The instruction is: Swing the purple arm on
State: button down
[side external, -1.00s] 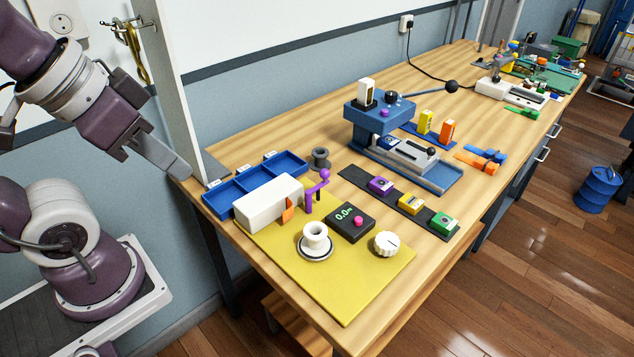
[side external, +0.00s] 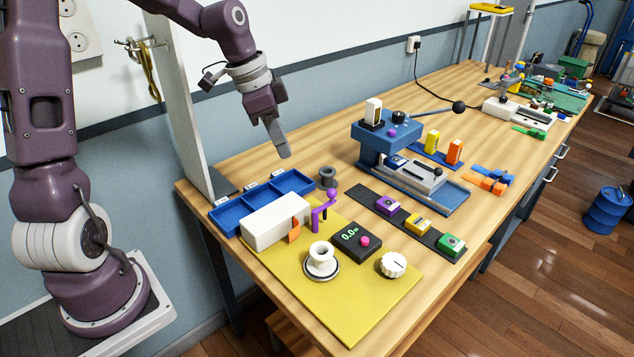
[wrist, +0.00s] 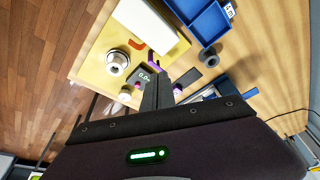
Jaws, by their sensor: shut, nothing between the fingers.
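The purple arm (side external: 322,211) is a small crank with a round knob on top. It stands at the right end of a white box (side external: 276,222) on the yellow mat (side external: 365,303). In the wrist view the purple arm (wrist: 152,57) shows just beyond my fingertips, beside the white box (wrist: 143,25). My gripper (side external: 284,154) points down and is shut and empty. It hangs above and behind the purple arm, over the blue tray area, and touches nothing. An orange flag (side external: 294,233) sits on the box's front side.
A blue tray (side external: 232,218) lies behind the box, with a grey spool (side external: 328,177) beside it. A white spool (side external: 320,261), a black display box (side external: 356,240) and a white dial (side external: 393,265) stand on the mat. A blue press (side external: 400,150) stands to the right.

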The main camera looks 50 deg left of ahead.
jog(key=shift+f, duration=0.15)
jog(key=x, duration=1)
jog(key=w, duration=0.1)
jog(key=w+d, duration=0.2)
jog(key=shift+w+d+f, duration=0.1)
jog(key=shift+w+f, duration=0.05)
jog(key=shift+f, duration=0.1)
